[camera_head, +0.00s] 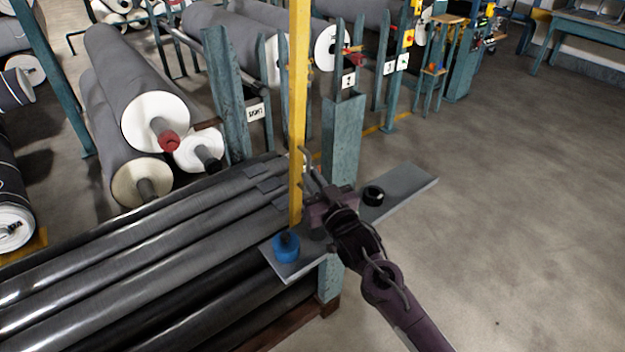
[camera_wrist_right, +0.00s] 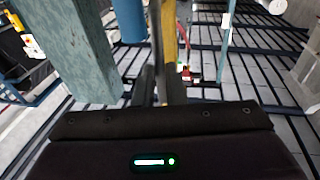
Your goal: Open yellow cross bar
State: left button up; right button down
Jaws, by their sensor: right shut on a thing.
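The yellow cross bar (camera_head: 298,90) stands upright in the head view, from the top edge down to a grey plate beside the rack of dark rolls. My right gripper (camera_head: 306,188) is at the lower part of the bar and shut on it. In the right wrist view the yellow bar (camera_wrist_right: 169,50) runs up from between the dark fingers (camera_wrist_right: 155,85). The gripper body hides part of the bar's lower end in the head view. My left gripper is not in view.
A grey plate (camera_head: 408,190) on a teal post (camera_head: 342,140) carries a blue knob (camera_head: 286,247) and a black ring (camera_head: 373,195). Dark rolls (camera_head: 150,250) lie at left. The floor at right is clear.

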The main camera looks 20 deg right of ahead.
jog(key=shift+r, duration=0.1)
jog(key=c, duration=1.5)
grip_release()
jog(key=b+v, duration=0.1)
jog(key=v, duration=0.6)
jog(key=shift+s+b, duration=0.35)
jog(key=shift+d, duration=0.15)
